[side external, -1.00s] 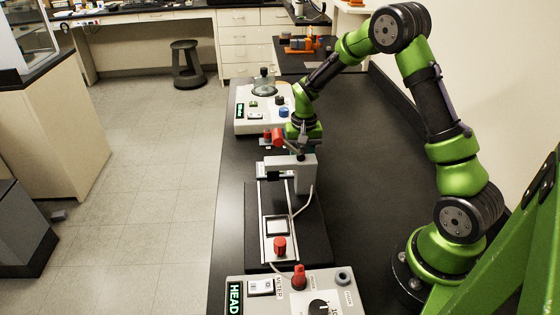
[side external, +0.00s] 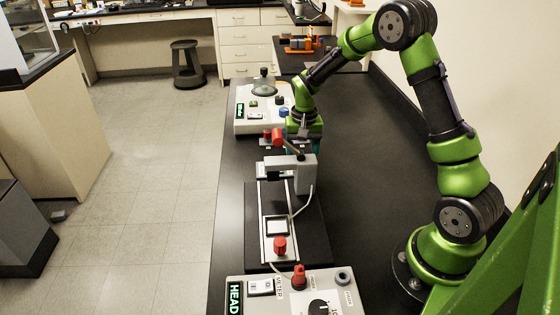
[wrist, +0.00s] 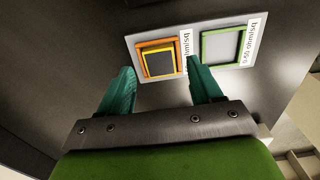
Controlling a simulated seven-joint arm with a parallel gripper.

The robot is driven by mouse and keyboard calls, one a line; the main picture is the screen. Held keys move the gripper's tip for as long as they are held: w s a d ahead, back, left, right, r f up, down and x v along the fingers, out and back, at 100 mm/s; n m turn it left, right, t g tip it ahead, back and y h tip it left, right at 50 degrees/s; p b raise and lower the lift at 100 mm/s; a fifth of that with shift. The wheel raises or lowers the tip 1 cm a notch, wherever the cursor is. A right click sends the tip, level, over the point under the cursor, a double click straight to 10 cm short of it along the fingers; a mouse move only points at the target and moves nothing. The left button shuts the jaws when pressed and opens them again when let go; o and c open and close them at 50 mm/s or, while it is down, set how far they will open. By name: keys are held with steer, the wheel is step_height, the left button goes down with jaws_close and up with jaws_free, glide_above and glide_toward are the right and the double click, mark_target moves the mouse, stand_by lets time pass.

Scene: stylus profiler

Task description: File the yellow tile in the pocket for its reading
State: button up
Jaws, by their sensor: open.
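In the wrist view a plate carries two framed pockets. The left one has an orange frame (wrist: 140,62), and inside it is a smaller yellow-edged square (wrist: 158,63) with a dark face, likely the yellow tile sitting in that pocket. The right pocket has a green frame (wrist: 206,50) and a plain grey inside. My gripper (wrist: 160,68) is open, its teal fingers apart, with the yellow-edged square between and beyond the tips; I see no tile held. In the side view my gripper (side external: 312,143) is behind the profiler (side external: 303,175), partly hidden, and the pockets cannot be made out.
White labels (wrist: 252,42) stand beside the pockets, too tilted to read surely. In the side view the profiler has a red-ended lever (side external: 278,137) and a stage (side external: 268,235) with a red knob. A control box (side external: 320,290) is in front; another device (side external: 250,122) stands behind.

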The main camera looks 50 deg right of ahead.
steer(key=shift+r, duration=2.65)
step_height(320, 180, up, 17)
steer(key=s+a+f+n+t+y, duration=0.1)
steer(key=s+a+n+t, duration=0.4)
steer(key=s+a, duration=1)
steer(key=s+t+y, duration=0.1)
steer(key=s+t, duration=0.1)
steer(key=s, duration=0.1)
steer(key=shift+s+a+f, duration=0.15)
steer(key=shift+s+a, duration=0.1)
steer(key=shift+a, duration=0.05)
